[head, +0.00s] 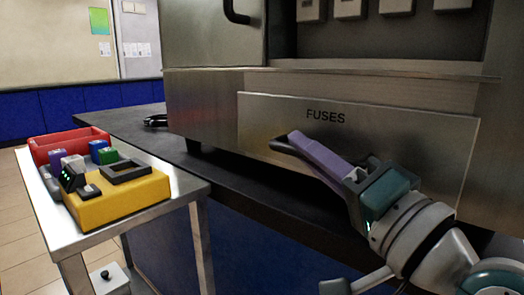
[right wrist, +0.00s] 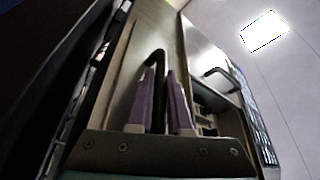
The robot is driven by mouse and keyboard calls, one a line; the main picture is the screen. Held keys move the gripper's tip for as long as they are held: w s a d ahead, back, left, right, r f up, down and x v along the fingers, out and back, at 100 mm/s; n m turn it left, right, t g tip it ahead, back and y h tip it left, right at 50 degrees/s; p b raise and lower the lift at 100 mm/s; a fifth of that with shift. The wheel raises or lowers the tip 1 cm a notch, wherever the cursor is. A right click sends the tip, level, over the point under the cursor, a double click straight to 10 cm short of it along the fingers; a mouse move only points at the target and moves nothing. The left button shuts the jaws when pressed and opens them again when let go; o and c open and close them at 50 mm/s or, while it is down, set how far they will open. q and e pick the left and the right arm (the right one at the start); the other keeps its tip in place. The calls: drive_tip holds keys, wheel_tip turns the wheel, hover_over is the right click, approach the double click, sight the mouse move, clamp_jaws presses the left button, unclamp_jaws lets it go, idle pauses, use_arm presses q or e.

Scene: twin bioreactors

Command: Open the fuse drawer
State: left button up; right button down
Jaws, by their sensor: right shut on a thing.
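The fuse drawer (head: 410,140) has a flat metal front marked FUSES, low on the steel cabinet. Its dark bar handle (head: 283,148) is on the left part of the front and also shows in the right wrist view (right wrist: 154,58). My right gripper (head: 300,143), with purple fingers, is shut on the handle; the fingers hide part of it. In the right wrist view, the two fingers (right wrist: 161,92) stand on either side of the handle bar. The drawer front looks close to the cabinet; I cannot tell whether a gap exists. My left gripper is not in view.
A metal side table (head: 187,187) at left holds a red bin (head: 70,143), several small coloured blocks and a yellow device (head: 118,200). The cabinet stands on a dark bench (head: 130,122). The tiled floor at far left is clear.

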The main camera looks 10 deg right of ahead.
idle(0.4)
drive_tip(key=shift+s+a+r, duration=0.1)
drive_tip(key=s+a+p, duration=0.5)
drive_tip(key=s+a, duration=0.5)
drive_tip(key=a, duration=0.2)
drive_tip(key=shift+a, duration=0.4)
drive_tip(key=c, duration=0.8)
unclamp_jaws()
drive_tip(key=shift+c, duration=0.2)
drive_tip(key=shift+s, duration=0.1)
